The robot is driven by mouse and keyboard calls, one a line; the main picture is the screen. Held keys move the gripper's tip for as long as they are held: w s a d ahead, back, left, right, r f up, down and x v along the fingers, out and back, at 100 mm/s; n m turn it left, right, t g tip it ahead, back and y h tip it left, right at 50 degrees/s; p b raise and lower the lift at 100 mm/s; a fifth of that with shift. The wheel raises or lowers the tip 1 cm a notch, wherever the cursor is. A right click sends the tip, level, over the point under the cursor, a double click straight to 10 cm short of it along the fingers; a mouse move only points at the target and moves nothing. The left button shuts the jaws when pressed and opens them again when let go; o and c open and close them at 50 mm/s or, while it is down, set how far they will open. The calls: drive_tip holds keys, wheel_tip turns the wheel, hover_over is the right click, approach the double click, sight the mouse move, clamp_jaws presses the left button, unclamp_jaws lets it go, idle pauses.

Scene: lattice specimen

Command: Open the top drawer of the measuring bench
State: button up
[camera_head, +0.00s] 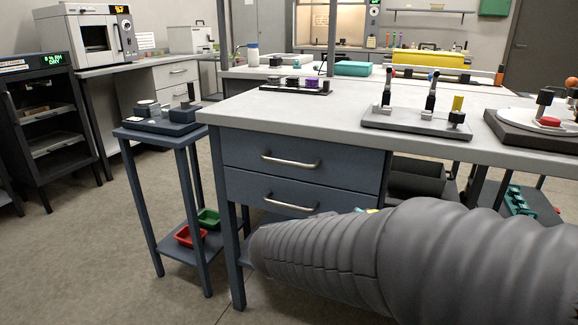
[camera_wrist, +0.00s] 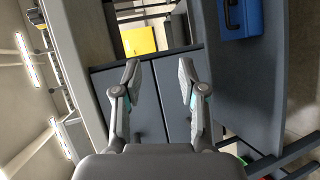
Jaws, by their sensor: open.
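The measuring bench (camera_head: 300,105) has two blue-grey drawers, one above the other, and both look shut. The top drawer (camera_head: 243,156) carries a silver bar handle (camera_head: 290,162). The lower drawer (camera_head: 250,190) has a similar handle (camera_head: 290,203). In the wrist view, the picture is turned sideways and my gripper (camera_wrist: 159,72) is open with nothing between its fingers. It points toward the blue-grey drawer fronts (camera_wrist: 146,112). I cannot make out a handle there. In the head view my grey arm fills the lower right and my gripper cannot be seen.
A small side table (camera_head: 150,134) stands left of the bench, with red (camera_head: 188,236) and green (camera_head: 208,218) bins on its lower shelf. Fixtures (camera_head: 415,120) stand on the benchtop. A blue box (camera_wrist: 238,18) shows in the wrist view. Floor is clear at front left.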

drive_tip(key=w+a+r+n+t, duration=0.1)
drive_tip(key=w+a+n+t, duration=0.3)
drive_tip(key=a, duration=0.6)
drive_tip(key=n+t+y, duration=0.2)
drive_tip(key=t+y, duration=0.2)
drive_tip(key=t, duration=0.1)
approach(288, 163)
drive_tip(key=p+x, duration=0.1)
drive_tip(key=x, duration=0.9)
drive_tip(key=shift+w+f+p, duration=0.15)
drive_tip(key=shift+w+p, duration=0.2)
drive_tip(key=shift+w, duration=0.05)
clamp_jaws()
